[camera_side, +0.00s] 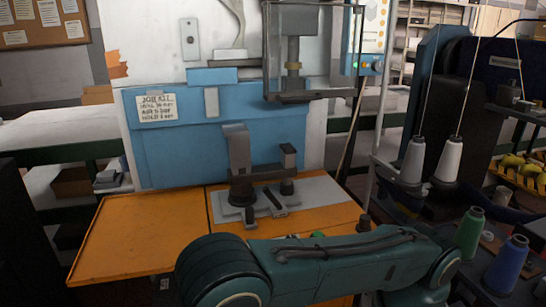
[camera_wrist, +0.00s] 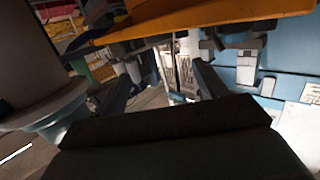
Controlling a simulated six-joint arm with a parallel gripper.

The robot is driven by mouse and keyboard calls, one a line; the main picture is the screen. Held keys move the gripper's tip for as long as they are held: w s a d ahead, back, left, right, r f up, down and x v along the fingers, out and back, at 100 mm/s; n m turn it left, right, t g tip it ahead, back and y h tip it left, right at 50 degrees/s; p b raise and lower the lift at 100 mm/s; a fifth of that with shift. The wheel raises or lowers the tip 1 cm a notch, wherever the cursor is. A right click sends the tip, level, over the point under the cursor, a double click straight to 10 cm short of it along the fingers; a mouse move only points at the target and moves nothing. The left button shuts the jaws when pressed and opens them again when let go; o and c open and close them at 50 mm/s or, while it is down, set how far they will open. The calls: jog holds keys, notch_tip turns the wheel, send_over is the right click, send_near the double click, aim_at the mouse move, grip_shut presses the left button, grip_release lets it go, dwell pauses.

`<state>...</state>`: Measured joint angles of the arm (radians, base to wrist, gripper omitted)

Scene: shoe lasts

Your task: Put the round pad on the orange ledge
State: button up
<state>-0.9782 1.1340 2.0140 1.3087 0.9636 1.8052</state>
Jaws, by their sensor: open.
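The orange ledge (camera_side: 135,235) juts out from the front of the blue machine. Its left part is bare, and its edge also shows across the top of the wrist view (camera_wrist: 205,18). I cannot pick out the round pad with certainty. A dark round piece (camera_side: 242,195) sits at the foot of a grey post on the metal plate; I cannot tell whether it is the pad. My gripper (camera_wrist: 160,82) shows in the wrist view with two dark fingers apart and nothing seen between them. In the side view my arm crosses the front and the gripper is not seen.
The blue machine (camera_side: 165,155) stands behind the ledge. A grey metal plate (camera_side: 315,190) with posts covers part of the ledge's right side. White cones (camera_side: 412,160), a green spool (camera_side: 469,230) and a blue spool (camera_side: 507,262) stand at the right.

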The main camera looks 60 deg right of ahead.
dwell(0.4)
jog(key=w+d+r+n+g+y, duration=0.1)
jog(key=d+r+n+y, duration=0.25)
jog(key=r+y, duration=0.2)
jog(key=w+d+r+n+g+y, duration=0.1)
jog(key=d+r+n+y, duration=0.1)
jog(key=r+n+y, duration=0.4)
jog(key=s+d+r+n+t+y, duration=0.2)
jog(key=s+r+n+t+y, duration=0.3)
jog(key=r, duration=0.8)
jog(key=shift+s+r+n+t, duration=0.35)
jog(key=shift+s+n+t, duration=0.95)
jog(key=shift+s+n, duration=0.85)
jog(key=shift+s+d+m, duration=0.1)
jog(key=shift+s+m, duration=0.1)
jog(key=shift+m, duration=0.1)
